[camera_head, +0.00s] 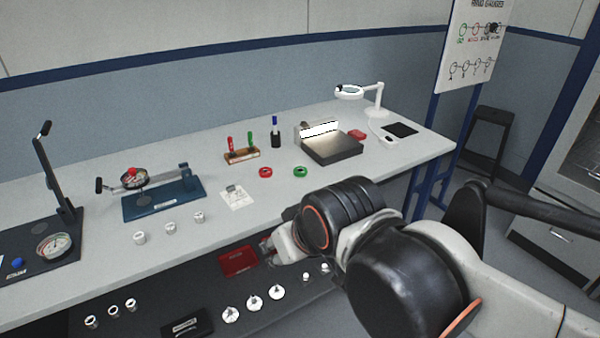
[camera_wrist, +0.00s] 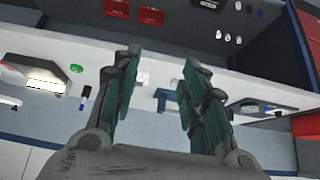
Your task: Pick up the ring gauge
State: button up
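Two ring-shaped gauges lie flat on the grey bench top: a red ring (camera_head: 265,172) and a green ring (camera_head: 300,171) to its right. The green ring also shows at the left of the wrist view (camera_wrist: 76,68); I cannot make out the red ring there, and a finger may hide it. My gripper (camera_head: 268,246) is at the bench's front edge, nearer the camera than both rings and apart from them. In the wrist view my gripper (camera_wrist: 158,66) has its two fingers wide apart, with nothing held between them.
A white card (camera_head: 236,197) and a blue fixture (camera_head: 163,198) lie left of the rings. A stand with red and green handles (camera_head: 241,155) and a dark plate (camera_head: 332,147) stand behind. A red tray (camera_head: 238,262) and several small metal parts sit on the lower shelf.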

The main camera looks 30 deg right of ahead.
aim_at(299, 171)
jog(key=i+z, duration=0.25)
jog(key=i, duration=0.15)
jog(key=i+j+z, duration=0.5)
jog(key=i, duration=0.25)
jog(key=l, duration=0.1)
